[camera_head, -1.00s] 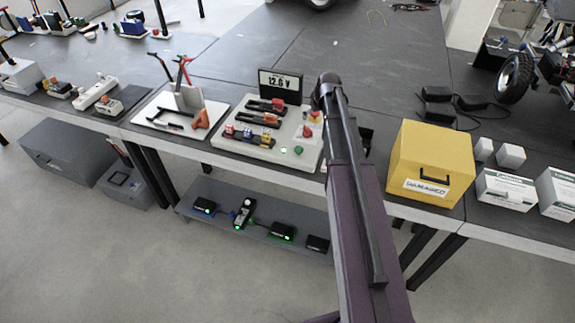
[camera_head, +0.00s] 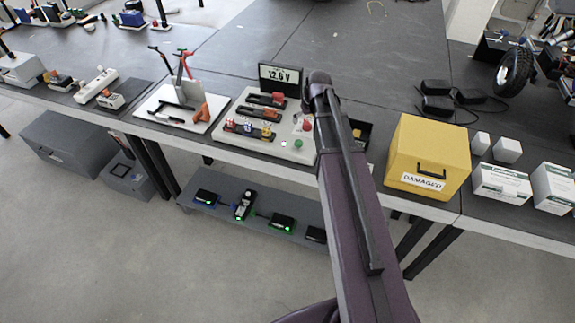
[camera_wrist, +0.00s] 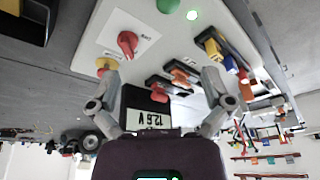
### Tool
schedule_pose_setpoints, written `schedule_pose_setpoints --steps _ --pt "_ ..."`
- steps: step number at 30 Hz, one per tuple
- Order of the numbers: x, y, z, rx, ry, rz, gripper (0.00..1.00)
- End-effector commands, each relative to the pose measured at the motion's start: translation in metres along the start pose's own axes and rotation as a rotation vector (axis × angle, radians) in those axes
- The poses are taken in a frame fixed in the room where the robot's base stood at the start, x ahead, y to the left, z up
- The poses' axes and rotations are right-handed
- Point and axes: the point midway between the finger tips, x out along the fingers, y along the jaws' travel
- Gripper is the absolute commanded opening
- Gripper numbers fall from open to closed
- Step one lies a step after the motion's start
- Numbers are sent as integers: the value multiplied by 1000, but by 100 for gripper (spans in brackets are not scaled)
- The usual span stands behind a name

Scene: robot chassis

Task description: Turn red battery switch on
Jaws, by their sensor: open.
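The white battery panel (camera_head: 250,143) lies on the bench left of my arm. Its red switch (camera_head: 306,125) is near the panel's right edge. In the wrist view the red switch (camera_wrist: 127,43) sits on a white label plate, at the upper left between my fingers and the panel's far edge. My gripper (camera_wrist: 160,90) is open and empty, with its two fingers spread wide and apart from the switch. In the head view my gripper is hidden behind my arm. A voltage display (camera_head: 280,77) reads about 12.6 V.
A yellow-and-red knob (camera_wrist: 107,64) is beside the switch. A green button (camera_head: 298,143) and a lit green light (camera_head: 284,143) are close by. A yellow box (camera_head: 430,152) stands to the right.

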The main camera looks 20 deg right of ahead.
Motion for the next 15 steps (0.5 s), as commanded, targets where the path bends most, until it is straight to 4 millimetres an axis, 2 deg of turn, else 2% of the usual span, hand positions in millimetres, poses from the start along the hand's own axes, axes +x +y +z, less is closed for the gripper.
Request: schedule_pose_setpoints --steps 15 --pt "-2 -55 52 33 -92 -3 100"
